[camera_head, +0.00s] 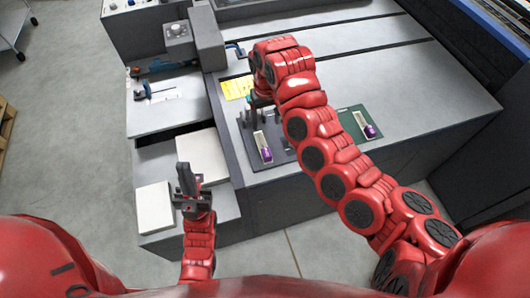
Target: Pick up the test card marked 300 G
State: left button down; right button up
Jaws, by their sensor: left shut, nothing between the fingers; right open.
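No marking 300 G can be read in this view, so I cannot tell which item is the test card. Two white card-like stacks lie at the left: one (154,207) near the front, one (211,150) just behind it. A yellow sheet (236,87) lies on the machine top near my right gripper. My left gripper (184,172) is shut and empty, above and between the white stacks. My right gripper (259,100) is open, pointing down beside the yellow sheet over the dark tray; my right arm hides much of it.
A dark tray (247,143) holds a white-and-purple unit (262,147). A similar unit (365,126) lies on a green mat (349,121) to the right. A blue clamp-like tool (155,91) lies on the back-left surface. The machine top (400,80) is clear at the right.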

jog(key=b, duration=0.5)
send_over(266, 151)
notch_tip(266, 151, down, 5)
notch_tip(266, 151, down, 7)
jog(key=shift+s+r+p, duration=0.1)
jog(key=shift+r+p, duration=0.1)
jog(key=shift+p, duration=0.85)
notch_tip(266, 151, down, 5)
jog(key=shift+f+p, duration=0.15)
jog(key=shift+p, duration=0.9)
jog(key=shift+f, duration=0.25)
grip_shut()
